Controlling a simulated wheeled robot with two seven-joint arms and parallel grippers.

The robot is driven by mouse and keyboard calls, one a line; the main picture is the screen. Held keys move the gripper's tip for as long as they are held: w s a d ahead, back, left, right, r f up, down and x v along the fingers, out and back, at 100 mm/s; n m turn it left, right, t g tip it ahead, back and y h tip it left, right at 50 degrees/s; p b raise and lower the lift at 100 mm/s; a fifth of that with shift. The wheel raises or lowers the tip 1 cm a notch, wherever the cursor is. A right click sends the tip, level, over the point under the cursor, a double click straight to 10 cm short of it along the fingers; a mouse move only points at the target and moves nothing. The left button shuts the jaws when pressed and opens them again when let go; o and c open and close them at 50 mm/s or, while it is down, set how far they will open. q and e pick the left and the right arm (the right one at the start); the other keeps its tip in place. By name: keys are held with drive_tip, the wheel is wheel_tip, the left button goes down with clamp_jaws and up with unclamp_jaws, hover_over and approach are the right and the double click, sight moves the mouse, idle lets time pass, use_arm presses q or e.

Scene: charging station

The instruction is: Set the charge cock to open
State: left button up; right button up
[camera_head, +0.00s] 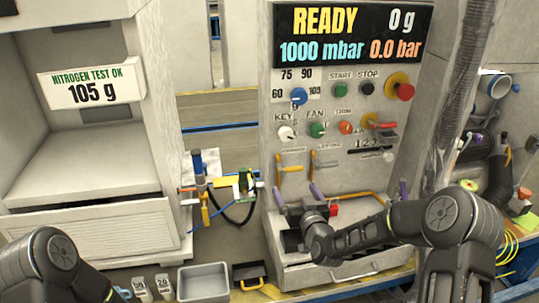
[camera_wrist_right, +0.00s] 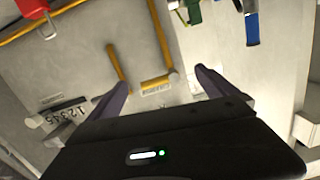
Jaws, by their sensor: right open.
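Two yellow-handled levers are on the grey panel's lower face. The left lever (camera_head: 291,168) lies horizontal; the right lever (camera_head: 312,160) stands about upright. Their labels are too small to read, so I cannot tell which is the charge cock. Only my left arm's links show, at the lower left.
A numbered slider (camera_head: 366,150) is right of the levers. Knobs and buttons sit above, under the READY display (camera_head: 348,35). A yellow rail (camera_head: 352,196) runs below. At left, a stand holds a blue-handled fitting (camera_head: 200,180) and black hose. A grey tray (camera_head: 203,282) is in front.

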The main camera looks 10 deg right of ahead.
sight(291, 169)
drive_tip(key=shift+n+t, duration=0.4)
drive_tip(key=shift+t, duration=0.2)
drive_tip(key=w+r, duration=0.1)
drive_tip(key=w, duration=0.1)
drive_tip(key=w+r+p, duration=0.1)
drive_tip(key=w, duration=0.2)
drive_tip(key=w+r+p, duration=0.1)
drive_tip(key=w, duration=0.1)
drive_tip(key=shift+w, duration=0.15)
drive_tip(key=shift+w+f, duration=0.1)
drive_tip(key=shift+w, duration=0.65)
use_arm(q)
drive_tip(key=shift+v, duration=1.05)
drive_tip(key=shift+w, duration=0.15)
use_arm(e)
drive_tip(key=shift+c, duration=0.3)
drive_tip(key=c, duration=2)
use_arm(q)
drive_tip(key=shift+f, duration=0.15)
use_arm(e)
drive_tip(key=shift+f, duration=0.1)
